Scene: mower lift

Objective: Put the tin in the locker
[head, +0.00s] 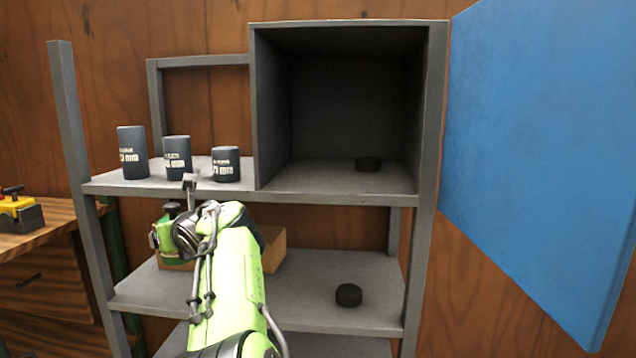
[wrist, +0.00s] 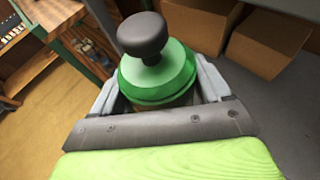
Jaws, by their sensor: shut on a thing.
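A green tin with a dark round knob on top (wrist: 165,75) is between the fingers of my gripper (wrist: 160,90) in the wrist view. The gripper is shut on it. The locker (head: 350,95) is the grey open-fronted box at the upper right of the shelf unit. Its blue door (head: 540,150) stands wide open to the right. A small black puck (head: 368,164) lies on the locker floor.
Several dark grey labelled cylinders, one here (head: 177,158), stand on the shelf left of the locker. A cardboard box (head: 272,248) and another black puck (head: 348,295) are on the lower shelf. A wooden bench (head: 40,235) is at the left. The locker's front floor looks clear.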

